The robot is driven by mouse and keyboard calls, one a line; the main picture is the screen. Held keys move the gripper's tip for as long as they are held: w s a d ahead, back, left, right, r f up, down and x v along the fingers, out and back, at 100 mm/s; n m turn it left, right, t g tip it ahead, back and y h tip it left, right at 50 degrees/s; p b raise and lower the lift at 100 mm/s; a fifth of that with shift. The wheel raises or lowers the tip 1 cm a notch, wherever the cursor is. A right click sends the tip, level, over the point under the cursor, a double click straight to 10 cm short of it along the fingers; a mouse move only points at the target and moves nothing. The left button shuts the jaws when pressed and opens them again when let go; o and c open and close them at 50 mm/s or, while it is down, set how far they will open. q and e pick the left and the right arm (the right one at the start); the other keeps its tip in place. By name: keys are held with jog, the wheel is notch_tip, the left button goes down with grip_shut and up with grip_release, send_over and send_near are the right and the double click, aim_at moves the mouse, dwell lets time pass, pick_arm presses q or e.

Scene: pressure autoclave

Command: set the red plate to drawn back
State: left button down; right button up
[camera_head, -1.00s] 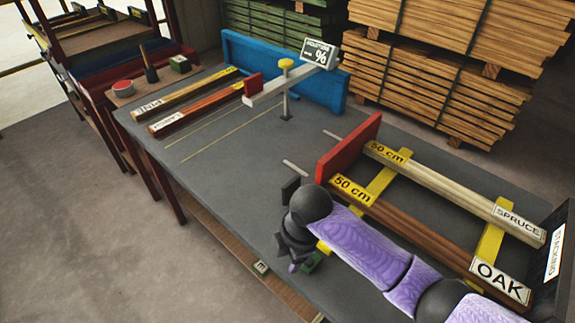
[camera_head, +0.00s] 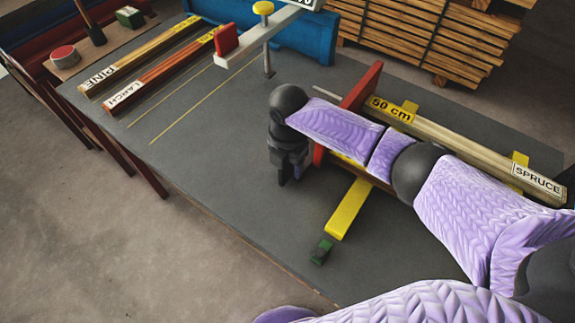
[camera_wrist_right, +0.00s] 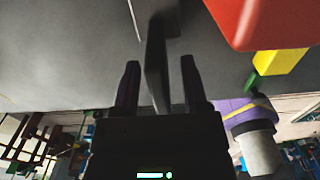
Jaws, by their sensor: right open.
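The red plate (camera_head: 365,86) stands upright on the grey table, across the ends of the beams. My right arm hides its middle in the head view. It also shows at the top right of the right wrist view (camera_wrist_right: 255,20). My right gripper (camera_head: 284,180) points down just left of the plate. In the right wrist view its two fingers (camera_wrist_right: 160,78) are apart, with a dark grey flat bar (camera_wrist_right: 155,60) between them. I cannot tell whether the fingers touch this bar. My left gripper is not in view.
The spruce beam (camera_head: 470,145) lies right of the plate, over yellow crossbars (camera_head: 350,208). A gauge arm with a small red block (camera_head: 226,40) stands further back. Pine (camera_head: 140,58) and larch (camera_head: 165,80) beams lie at left. The table's front left is clear.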

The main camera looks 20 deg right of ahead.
jog(key=shift+f, duration=0.2)
grip_shut()
dwell(1.3)
